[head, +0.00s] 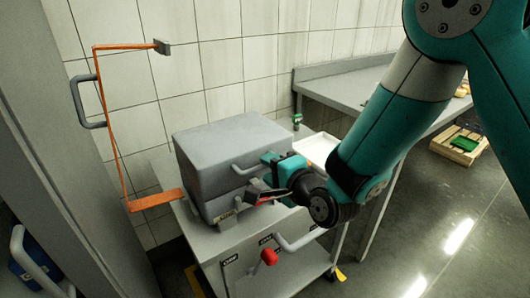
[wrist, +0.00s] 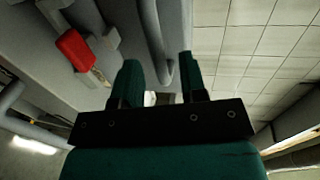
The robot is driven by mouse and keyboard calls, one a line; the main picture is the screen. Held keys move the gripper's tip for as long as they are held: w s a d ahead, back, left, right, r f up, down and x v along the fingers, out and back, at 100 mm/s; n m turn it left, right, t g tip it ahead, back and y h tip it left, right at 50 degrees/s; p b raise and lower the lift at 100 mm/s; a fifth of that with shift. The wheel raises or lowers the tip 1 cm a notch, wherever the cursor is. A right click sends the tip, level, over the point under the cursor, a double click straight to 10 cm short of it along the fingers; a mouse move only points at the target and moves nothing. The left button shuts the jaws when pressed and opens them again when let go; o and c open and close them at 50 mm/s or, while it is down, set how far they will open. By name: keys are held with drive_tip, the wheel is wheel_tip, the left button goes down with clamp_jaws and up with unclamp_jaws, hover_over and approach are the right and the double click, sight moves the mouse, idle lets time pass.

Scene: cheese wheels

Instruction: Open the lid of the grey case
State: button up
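The grey case (head: 215,143) stands on a grey cart, and its lid looks shut. A curved grey handle (head: 250,166) is on the lid's front; a grey handle bar also shows in the wrist view (wrist: 152,40). A red latch (wrist: 75,50) on a grey fitting is to the left of it in the wrist view. My gripper (head: 262,178) is at the case's front, close to the handle. In the wrist view my gripper's two green fingers (wrist: 159,75) are apart, with the handle's end showing between them. I cannot tell whether they touch it. My gripper partly hides the case front in the head view.
The cart (head: 240,240) has a red knob (head: 269,257) and a front handle. A white tray (head: 316,148) sits behind my gripper. A bench (head: 345,88) stands behind; floor is open at right.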

drive_tip(key=shift+x, duration=1.4)
clamp_jaws()
